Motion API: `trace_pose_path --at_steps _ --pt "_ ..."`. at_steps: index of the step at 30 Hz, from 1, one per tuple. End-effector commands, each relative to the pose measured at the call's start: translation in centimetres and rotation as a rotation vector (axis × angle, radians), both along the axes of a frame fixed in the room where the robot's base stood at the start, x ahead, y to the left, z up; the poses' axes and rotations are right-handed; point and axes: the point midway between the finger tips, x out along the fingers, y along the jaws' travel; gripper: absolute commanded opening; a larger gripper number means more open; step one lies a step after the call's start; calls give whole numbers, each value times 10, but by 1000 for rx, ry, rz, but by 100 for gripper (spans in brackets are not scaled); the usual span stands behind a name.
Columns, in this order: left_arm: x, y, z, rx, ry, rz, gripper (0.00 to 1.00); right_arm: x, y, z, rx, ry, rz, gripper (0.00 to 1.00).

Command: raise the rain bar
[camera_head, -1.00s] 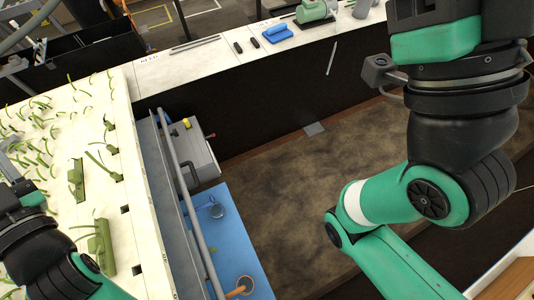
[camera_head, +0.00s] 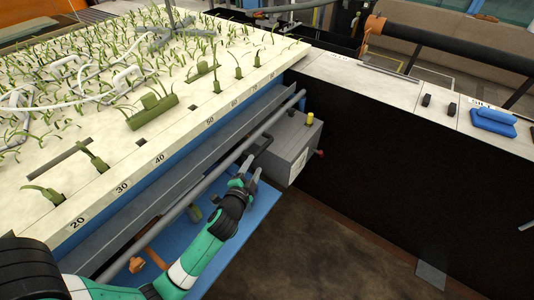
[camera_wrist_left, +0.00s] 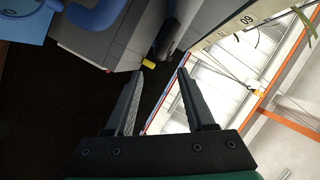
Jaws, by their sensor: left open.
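A long grey round bar (camera_head: 215,172) runs along the front of the plant bed, beside a grey trough; I cannot tell for certain that it is the rain bar. My left gripper (camera_head: 250,172) is open and empty in the head view, low beside this bar and just short of a grey box (camera_head: 291,146). A black handle (camera_head: 263,143) stands out from the box. In the left wrist view the open left fingers (camera_wrist_left: 161,75) point toward the box (camera_wrist_left: 97,44), its yellow knob (camera_wrist_left: 149,63) and the black handle (camera_wrist_left: 165,40). My right gripper is out of view.
The white plant bed (camera_head: 110,190) with a number scale and green seedlings fills the upper left. White tubing (camera_head: 62,64) lies over it. A blue board (camera_head: 255,215) is below the arm. A dark wall and brown floor lie right, with a blue object (camera_head: 493,122) on the ledge.

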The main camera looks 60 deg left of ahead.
Motion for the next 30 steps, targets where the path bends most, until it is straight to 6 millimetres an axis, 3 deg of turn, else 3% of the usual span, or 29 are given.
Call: trace_pose_path --at_steps 16,27,30 --pt "70 71 -24 0 -2 1 55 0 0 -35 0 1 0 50" --pt "78 78 -23 0 -2 -1 55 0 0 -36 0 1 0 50" --pt "78 78 -23 0 -2 -1 38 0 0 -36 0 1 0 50"
